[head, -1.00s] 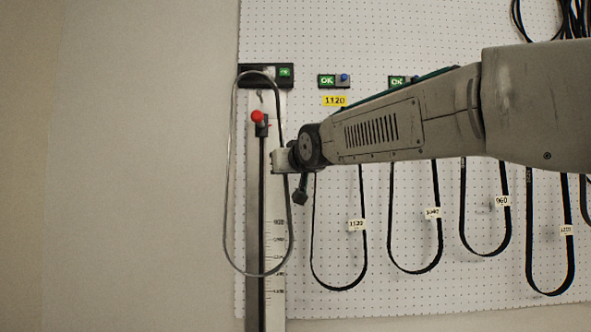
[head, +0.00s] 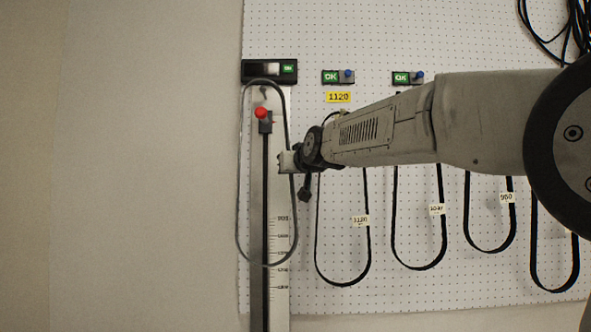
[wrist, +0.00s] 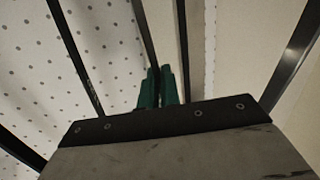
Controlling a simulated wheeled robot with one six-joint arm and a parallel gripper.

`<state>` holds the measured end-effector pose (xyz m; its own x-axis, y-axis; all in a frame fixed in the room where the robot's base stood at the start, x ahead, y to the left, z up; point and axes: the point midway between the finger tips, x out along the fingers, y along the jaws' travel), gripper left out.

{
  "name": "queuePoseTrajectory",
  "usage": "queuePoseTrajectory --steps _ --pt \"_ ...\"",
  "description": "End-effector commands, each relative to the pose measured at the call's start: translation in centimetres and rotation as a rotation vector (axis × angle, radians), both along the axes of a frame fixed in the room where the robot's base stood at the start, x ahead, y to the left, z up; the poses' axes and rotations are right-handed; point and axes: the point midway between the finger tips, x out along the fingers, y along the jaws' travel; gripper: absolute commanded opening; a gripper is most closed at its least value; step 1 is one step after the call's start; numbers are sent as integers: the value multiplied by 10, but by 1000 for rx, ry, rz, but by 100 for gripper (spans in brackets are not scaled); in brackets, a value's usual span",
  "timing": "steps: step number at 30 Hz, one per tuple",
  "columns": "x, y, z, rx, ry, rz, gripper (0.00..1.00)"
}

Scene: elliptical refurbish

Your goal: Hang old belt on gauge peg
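The old belt (head: 240,170) is a thin dark loop hanging upright in front of the gauge (head: 281,240), a pale vertical board with a scale. The gauge peg (head: 263,92) is a small hook near the board's top, just below the loop's upper curve in the head view; I cannot tell whether the belt touches it. My gripper (head: 290,161) is at the loop's right strand. In the wrist view, its green fingers (wrist: 157,87) are closed together on a dark strand of the belt (wrist: 145,35). A red knob (head: 261,113) on a slider shows inside the loop.
A display box (head: 269,71) with a green light sits above the gauge. Several tagged black belts, the nearest marked 1120 (head: 367,240), hang on the white pegboard to the right. Coiled belts (head: 545,35) hang at top right. The wall (head: 150,170) at left is bare.

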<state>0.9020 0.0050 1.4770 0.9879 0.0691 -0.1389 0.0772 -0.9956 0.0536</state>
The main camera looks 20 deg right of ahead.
Motion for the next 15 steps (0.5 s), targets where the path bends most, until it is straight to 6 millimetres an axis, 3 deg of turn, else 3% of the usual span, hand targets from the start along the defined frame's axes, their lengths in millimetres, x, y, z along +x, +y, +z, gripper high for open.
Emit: queuePoseTrajectory --steps 15 --pt "24 -8 -11 1 -1 0 0"
